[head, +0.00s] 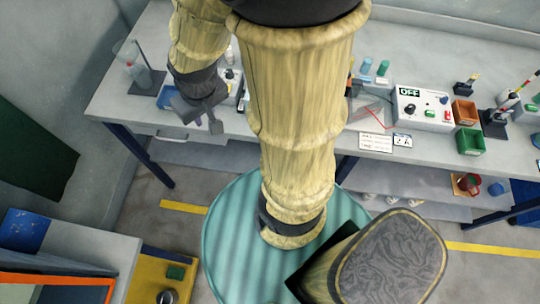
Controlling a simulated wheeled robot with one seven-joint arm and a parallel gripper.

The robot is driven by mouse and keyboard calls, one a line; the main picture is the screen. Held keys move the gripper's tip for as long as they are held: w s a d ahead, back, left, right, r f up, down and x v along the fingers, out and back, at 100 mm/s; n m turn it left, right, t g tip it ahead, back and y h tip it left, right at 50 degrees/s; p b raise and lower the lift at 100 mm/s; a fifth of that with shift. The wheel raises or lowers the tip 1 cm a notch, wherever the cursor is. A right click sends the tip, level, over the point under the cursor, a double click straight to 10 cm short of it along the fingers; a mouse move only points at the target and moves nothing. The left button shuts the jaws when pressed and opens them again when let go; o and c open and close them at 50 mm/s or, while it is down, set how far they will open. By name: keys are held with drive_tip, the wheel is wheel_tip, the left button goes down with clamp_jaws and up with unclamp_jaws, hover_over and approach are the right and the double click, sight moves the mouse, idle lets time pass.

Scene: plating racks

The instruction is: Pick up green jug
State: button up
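I cannot pick out a green jug with certainty. My gripper (205,118) is dark grey and hangs at the end of my pale yellow arm, over the left part of the workbench (125,95). It is far from the green object. Nothing shows held in it, but whether its fingers are open or shut is unclear.
On the bench stand a control box (422,110) with an OFF display, an orange bin (464,112) and a green bin (471,141). A stand with a flask (134,68) is at the back left. A yellow surface (146,278) with small items is at the lower left.

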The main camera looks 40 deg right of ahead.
wheel_tip(320, 180, down, 49)
drive_tip(key=n+g+b, duration=0.1)
drive_tip(key=g+b, duration=0.1)
drive_tip(key=b, duration=4.4)
drive_tip(key=w+d+f+n+g+h+b, duration=0.1)
drive_tip(key=w+d+f+n+g+h, duration=0.2)
drive_tip(key=f+n+h, duration=0.3)
drive_tip(key=w+d+f+n+g+h+b, duration=0.1)
drive_tip(key=w+d+f+n+g+h, duration=0.3)
drive_tip(key=f+h, duration=0.6)
wheel_tip(320, 180, down, 2)
drive_tip(key=shift+w+d+n+g, duration=0.15)
drive_tip(key=shift+d+n+g, duration=0.4)
drive_tip(key=shift+n, duration=0.55)
drive_tip(key=shift+d, duration=0.15)
drive_tip(key=b+x, duration=0.3)
drive_tip(key=x, duration=0.9)
drive_tip(key=shift+r, duration=0.15)
drive_tip(key=shift+d+b, duration=0.15)
drive_tip(key=shift+b, duration=0.2)
